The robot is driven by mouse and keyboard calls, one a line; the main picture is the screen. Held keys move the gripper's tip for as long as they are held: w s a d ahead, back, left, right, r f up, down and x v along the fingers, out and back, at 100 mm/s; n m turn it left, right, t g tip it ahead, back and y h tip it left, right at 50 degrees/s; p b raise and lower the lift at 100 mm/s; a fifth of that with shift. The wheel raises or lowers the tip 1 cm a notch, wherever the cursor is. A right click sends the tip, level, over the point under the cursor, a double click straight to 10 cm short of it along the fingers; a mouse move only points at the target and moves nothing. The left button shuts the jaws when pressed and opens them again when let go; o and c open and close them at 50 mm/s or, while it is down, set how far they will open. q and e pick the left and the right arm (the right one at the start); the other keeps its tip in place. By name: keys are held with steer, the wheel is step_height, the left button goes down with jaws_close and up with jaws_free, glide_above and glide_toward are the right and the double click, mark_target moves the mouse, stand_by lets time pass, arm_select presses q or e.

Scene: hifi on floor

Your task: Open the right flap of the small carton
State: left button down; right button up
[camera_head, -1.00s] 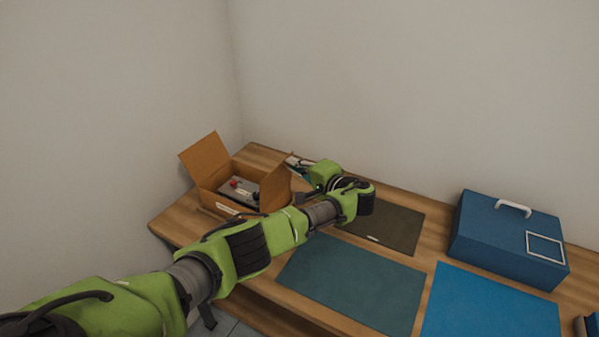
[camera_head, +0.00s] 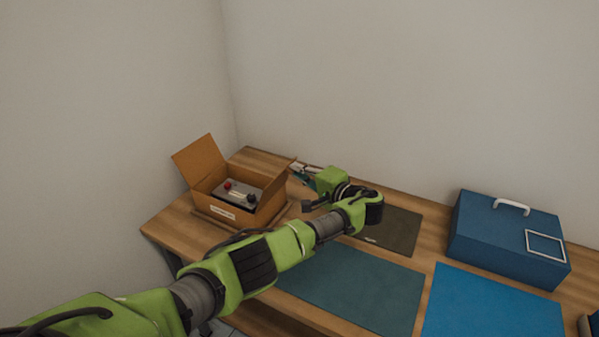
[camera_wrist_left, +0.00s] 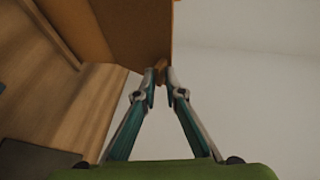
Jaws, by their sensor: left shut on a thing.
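The small brown carton (camera_head: 235,214) stands at the back left of the table. Its left flap (camera_head: 199,158) is raised and leans outward. Its right side rises toward my left gripper (camera_head: 300,172), whose teal fingers show small beside the carton's right edge. In the left wrist view the fingertips (camera_wrist_left: 161,76) are closed together on the lower edge of a brown cardboard panel (camera_wrist_left: 135,32), which I take to be the right flap. A grey device with a red knob (camera_head: 228,185) lies inside the carton.
A dark mat (camera_head: 397,232) lies under my left wrist. A teal mat (camera_head: 350,285) and a bright blue mat (camera_head: 490,305) lie in front. A blue box with a white handle (camera_head: 508,238) stands at the right. Walls close off the back and left.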

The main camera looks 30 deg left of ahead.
arm_select(q)
steer(key=c, duration=2.4)
jaws_free()
steer(key=shift+s+a+f, duration=0.2)
steer(key=shift+f, duration=0.4)
steer(key=shift+c, duration=0.2)
steer(key=shift+o, duration=1)
steer(key=shift+f, duration=0.1)
steer(key=shift+a, duration=0.15)
steer(key=v, duration=1.2)
steer(key=shift+w+r, duration=0.2)
steer(key=shift+r, duration=0.15)
